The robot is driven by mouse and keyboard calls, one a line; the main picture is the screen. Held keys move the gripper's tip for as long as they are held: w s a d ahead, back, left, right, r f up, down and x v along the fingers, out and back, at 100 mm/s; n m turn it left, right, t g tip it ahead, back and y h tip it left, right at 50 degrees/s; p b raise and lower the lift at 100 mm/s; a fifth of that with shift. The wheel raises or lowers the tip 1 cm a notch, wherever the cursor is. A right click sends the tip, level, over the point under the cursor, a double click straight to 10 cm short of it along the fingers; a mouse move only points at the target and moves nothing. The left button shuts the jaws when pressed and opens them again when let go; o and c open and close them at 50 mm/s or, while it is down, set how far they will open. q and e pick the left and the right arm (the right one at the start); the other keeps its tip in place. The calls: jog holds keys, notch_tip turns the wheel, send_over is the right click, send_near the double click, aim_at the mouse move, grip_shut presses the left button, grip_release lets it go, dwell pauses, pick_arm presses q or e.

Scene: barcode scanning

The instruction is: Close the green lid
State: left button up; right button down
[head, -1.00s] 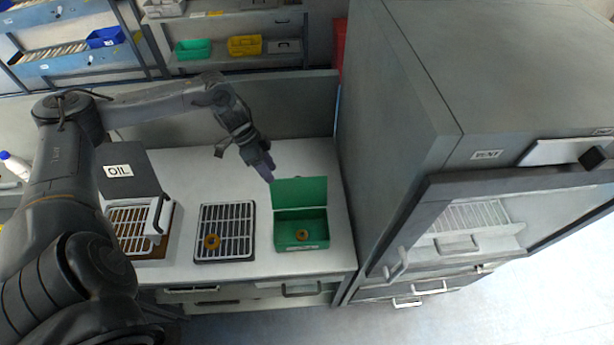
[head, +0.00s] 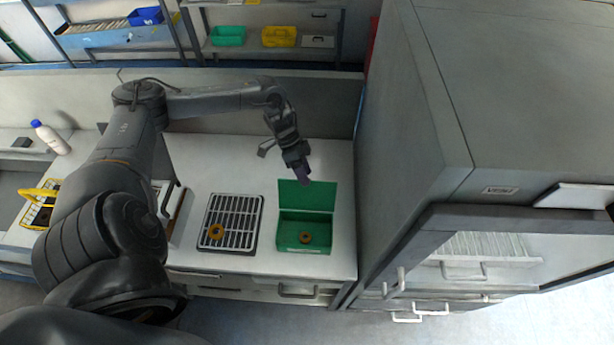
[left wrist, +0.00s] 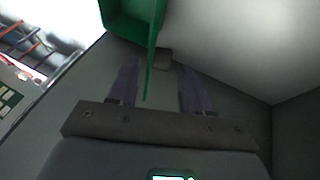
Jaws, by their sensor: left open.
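The green box (head: 290,238) stands on the white worktop with a brown-orange ring (head: 305,238) inside. Its green lid (head: 318,196) is open and stands up at the box's back side. My left gripper (head: 304,178) is open at the lid's top edge, near its middle. In the left wrist view the lid (left wrist: 153,55) shows edge-on, between the two purple fingers (left wrist: 158,90) in the picture. I cannot tell whether either finger touches it. My right gripper is not in view.
A grey rack (head: 232,222) with another ring (head: 215,231) is left of the box. A large grey cabinet (head: 425,130) stands close on the right. A low panel (head: 225,95) runs behind the worktop. A white bottle (head: 50,138) is at the far left.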

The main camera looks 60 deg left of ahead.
aim_at(307, 194)
pick_arm(q)
jog(key=shift+x, duration=1.25)
grip_shut()
